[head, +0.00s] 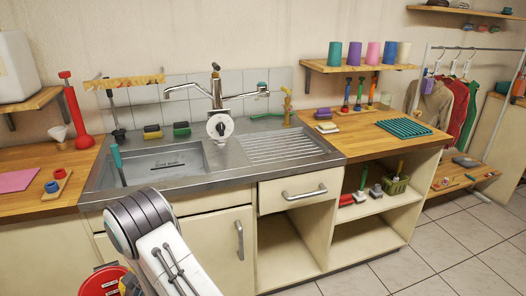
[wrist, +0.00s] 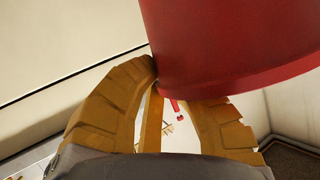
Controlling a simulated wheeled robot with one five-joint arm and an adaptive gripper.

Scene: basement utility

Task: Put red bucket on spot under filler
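The red bucket (head: 100,281) shows at the bottom left of the head view, cut off by the frame edge, in front of the sink cabinet. In the wrist view its red wall (wrist: 235,45) fills the upper right. My gripper (wrist: 176,88) has two yellow fingers. The left fingertip meets the edge of the red wall in the picture, and the right fingertip is hidden behind it. I cannot tell whether the fingers grip the bucket. A faucet (head: 218,92) with two spouts stands behind the sink. No marked spot can be made out.
The sink basin (head: 165,162) and ribbed drainboard (head: 283,146) are in the counter. A white jug (head: 14,68) is on the left shelf. Open cabinet shelves (head: 370,212) are right of the drawer. The tiled floor (head: 450,255) at the right is clear.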

